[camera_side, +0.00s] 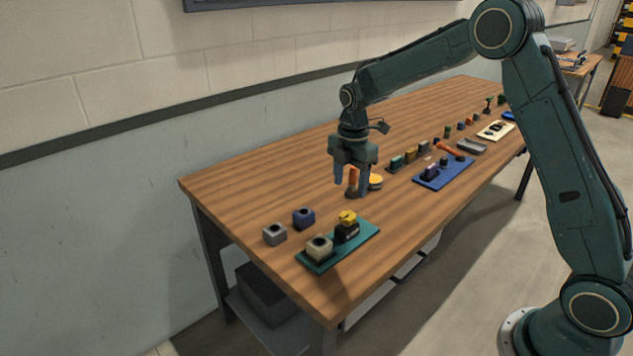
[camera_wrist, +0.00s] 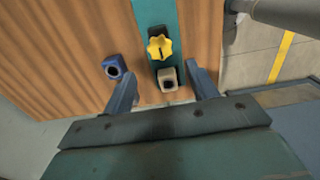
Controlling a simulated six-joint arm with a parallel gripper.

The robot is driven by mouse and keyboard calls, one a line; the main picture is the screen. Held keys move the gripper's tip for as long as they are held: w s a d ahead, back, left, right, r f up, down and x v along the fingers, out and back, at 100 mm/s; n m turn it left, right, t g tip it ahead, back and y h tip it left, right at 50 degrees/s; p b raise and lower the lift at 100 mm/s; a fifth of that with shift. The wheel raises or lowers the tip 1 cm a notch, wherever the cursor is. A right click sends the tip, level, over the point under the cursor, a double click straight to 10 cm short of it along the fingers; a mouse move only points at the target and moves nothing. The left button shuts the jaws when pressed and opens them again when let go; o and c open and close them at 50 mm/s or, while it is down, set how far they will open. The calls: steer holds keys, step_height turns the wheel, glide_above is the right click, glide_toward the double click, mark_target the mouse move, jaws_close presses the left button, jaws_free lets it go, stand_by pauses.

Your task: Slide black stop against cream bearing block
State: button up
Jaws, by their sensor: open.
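The black stop (camera_side: 347,232) sits on a teal plate (camera_side: 367,231) at the near end of the table, with a yellow knob (camera_side: 347,216) on top. The cream bearing block (camera_side: 319,248) stands on the same plate, in front of the stop. In the wrist view the yellow knob (camera_wrist: 160,47) largely hides the stop, and the cream block (camera_wrist: 167,78) appears between my fingers in the picture. My gripper (camera_side: 352,188) is open and empty, above the table and behind the plate in the side view.
A blue block (camera_side: 303,218) and a grey block (camera_side: 275,233) stand left of the plate. A yellow round part (camera_side: 375,181) is beside my gripper. A blue tray (camera_side: 444,173) and several small parts lie farther along the table. Bare wood surrounds the plate.

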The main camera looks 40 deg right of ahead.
glide_toward(335, 244)
steer(key=d+f, duration=0.1)
steer(key=f, duration=0.1)
steer(key=d+f, duration=0.3)
steer(key=f, duration=0.1)
steer(key=shift+d+f, duration=0.25)
stand_by(0.3)
steer(key=shift+c, duration=0.2)
steer(key=c, duration=1.2)
steer(key=shift+a, duration=2.25)
steer(key=o, duration=1.2)
steer(key=shift+o, duration=0.2)
